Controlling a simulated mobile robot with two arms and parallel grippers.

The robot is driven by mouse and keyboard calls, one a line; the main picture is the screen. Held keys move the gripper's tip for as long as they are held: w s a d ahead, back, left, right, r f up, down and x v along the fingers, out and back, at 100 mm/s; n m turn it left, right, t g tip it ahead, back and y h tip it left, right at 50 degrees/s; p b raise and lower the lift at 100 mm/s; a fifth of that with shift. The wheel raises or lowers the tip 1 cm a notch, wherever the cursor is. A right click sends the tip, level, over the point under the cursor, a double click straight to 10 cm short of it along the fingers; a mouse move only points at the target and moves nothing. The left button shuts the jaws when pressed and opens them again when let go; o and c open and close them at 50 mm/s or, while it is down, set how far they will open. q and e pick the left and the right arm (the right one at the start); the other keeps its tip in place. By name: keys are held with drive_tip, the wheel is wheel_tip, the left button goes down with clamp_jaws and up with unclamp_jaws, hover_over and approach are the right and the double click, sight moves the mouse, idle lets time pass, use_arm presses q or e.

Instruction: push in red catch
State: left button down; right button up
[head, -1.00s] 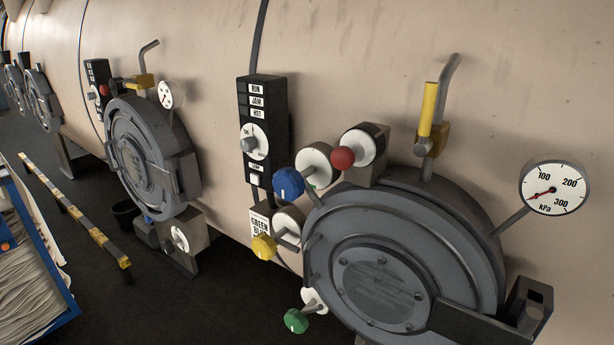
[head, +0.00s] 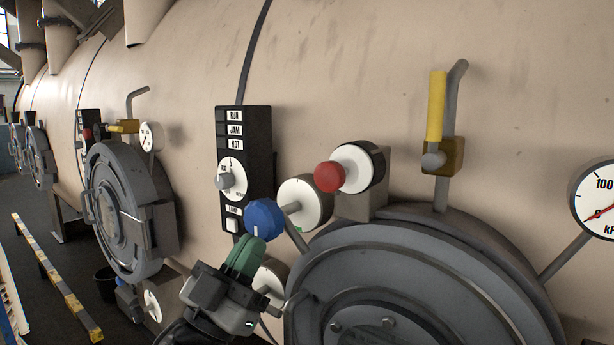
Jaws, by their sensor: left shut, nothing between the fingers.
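The red catch is a round red knob (head: 330,177) on a short stem in front of a white round plate (head: 361,167), on a block above the large grey door (head: 400,285). It stands out from the plate. My left gripper (head: 245,254) has green fingers that are shut and empty. It is at the lower middle, below and left of the red knob and apart from it. Its fingertips are just below a blue knob (head: 264,219); I cannot tell whether they touch it. My right gripper is not in view.
A black control panel (head: 243,150) is on the tank wall left of the knobs. A yellow-handled valve (head: 437,110) and a pressure gauge (head: 596,200) are on the right. A second door (head: 117,215) and a striped floor barrier (head: 60,290) are on the left.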

use_arm(q)
drive_tip(key=s+d+r+m+g, duration=0.6)
drive_tip(key=m+g, duration=0.6)
drive_tip(key=s+d+r+m+g, duration=0.5)
drive_tip(key=s+m+g, duration=0.2)
drive_tip(key=m+g, duration=0.55)
drive_tip(key=w+a+r+n+t+y, duration=0.1)
drive_tip(key=a+r+n+t+y, duration=0.75)
drive_tip(key=n+t+y, duration=0.2)
drive_tip(key=m+p, duration=0.1)
drive_tip(key=p, duration=0.4)
approach(325, 186)
drive_tip(key=shift+y, duration=0.35)
drive_tip(key=x, duration=0.5)
drive_tip(key=shift+s+d+f, duration=0.1)
drive_tip(key=shift+d+f, duration=0.05)
drive_tip(key=shift+f, duration=0.1)
drive_tip(key=shift+w+d+f+p, duration=0.15)
drive_tip(key=shift+w+d+p, duration=0.2)
drive_tip(key=shift+w+d, duration=0.1)
